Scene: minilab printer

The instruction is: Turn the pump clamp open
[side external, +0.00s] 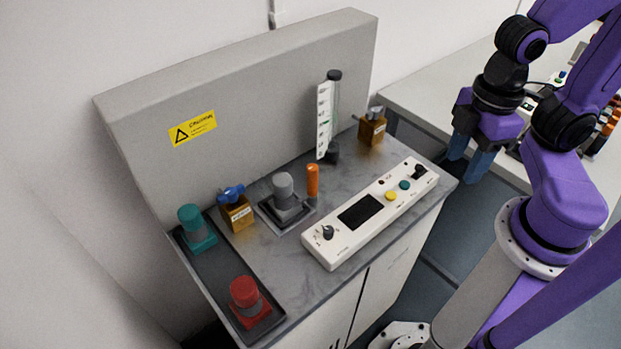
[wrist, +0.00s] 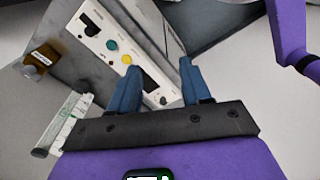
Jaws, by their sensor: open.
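I cannot tell for certain which part is the pump clamp. An upright orange handle (side external: 312,181) stands beside a grey cylinder unit (side external: 284,192) on the bench, in the side external view. My gripper (side external: 468,160) is open and empty, up in the air off the bench's right end, well apart from the handle. In the wrist view its two blue fingers (wrist: 158,78) are spread with nothing between them. The handle and the grey unit are not clearly visible in the wrist view.
A white control panel (side external: 350,222) lies along the bench front; it also shows in the wrist view (wrist: 91,29). A graduated tube (side external: 328,118) and brass valve block (side external: 372,130) stand behind. A blue-handled valve (side external: 233,193), teal unit (side external: 195,224) and red unit (side external: 246,296) are left.

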